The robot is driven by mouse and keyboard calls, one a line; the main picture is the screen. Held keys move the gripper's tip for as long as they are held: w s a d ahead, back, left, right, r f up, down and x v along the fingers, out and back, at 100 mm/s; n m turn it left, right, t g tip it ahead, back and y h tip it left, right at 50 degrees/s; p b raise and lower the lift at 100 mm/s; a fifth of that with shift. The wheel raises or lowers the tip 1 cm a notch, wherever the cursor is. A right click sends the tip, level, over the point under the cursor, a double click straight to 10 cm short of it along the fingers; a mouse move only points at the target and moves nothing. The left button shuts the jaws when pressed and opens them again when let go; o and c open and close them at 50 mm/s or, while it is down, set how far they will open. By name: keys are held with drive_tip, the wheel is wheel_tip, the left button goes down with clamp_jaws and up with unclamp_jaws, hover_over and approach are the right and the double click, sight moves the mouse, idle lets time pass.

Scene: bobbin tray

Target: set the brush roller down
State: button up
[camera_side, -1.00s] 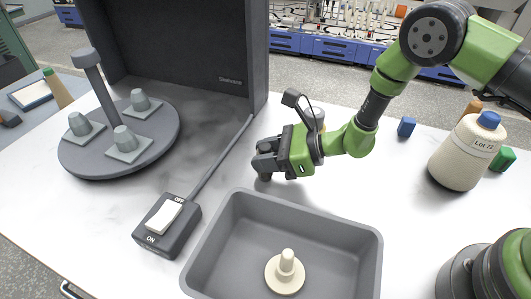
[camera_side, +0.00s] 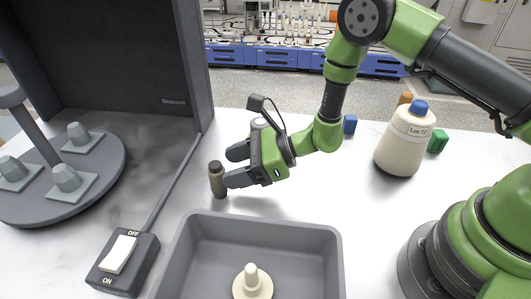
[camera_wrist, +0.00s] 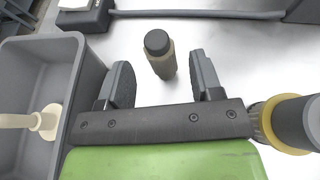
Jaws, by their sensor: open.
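The brush roller, which I take to be the short olive-grey cylinder with a dark cap (camera_side: 217,181), stands upright on the white table behind the grey bin. My gripper (camera_side: 233,167) is open just to its right, with the fingers level and pointing at it. In the wrist view the roller (camera_wrist: 163,61) appears ahead of and between the two spread fingertips (camera_wrist: 158,76), with a gap visible on each side. Nothing is held. The side view does not clearly show how far the fingertips reach past the roller.
A grey bin (camera_side: 262,222) with a cream pegged disc (camera_side: 253,284) lies in front. A switch box (camera_side: 122,262) and round turntable (camera_side: 105,187) are left. A cream cone (camera_side: 402,145) stands right. A dark cylinder with a yellow ring (camera_wrist: 295,122) is close beside my gripper in the wrist view.

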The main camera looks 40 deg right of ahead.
drive_tip(key=v, duration=0.8)
drive_tip(key=s+a+r+n+g, duration=0.1)
drive_tip(key=s+r+n+g, duration=0.2)
drive_tip(key=s+r+n, duration=0.4)
drive_tip(key=s+a+r+n+g, duration=0.1)
drive_tip(key=s+r+n+g, duration=0.15)
drive_tip(key=r+n, duration=0.45)
drive_tip(key=s+d+r+n+t+h, duration=0.5)
drive_tip(key=s+d+r+h, duration=0.3)
drive_tip(key=d, duration=0.3)
drive_tip(key=shift+s+r+n+h, duration=0.25)
drive_tip(key=shift+n+h, duration=0.35)
drive_tip(key=shift+n, duration=0.3)
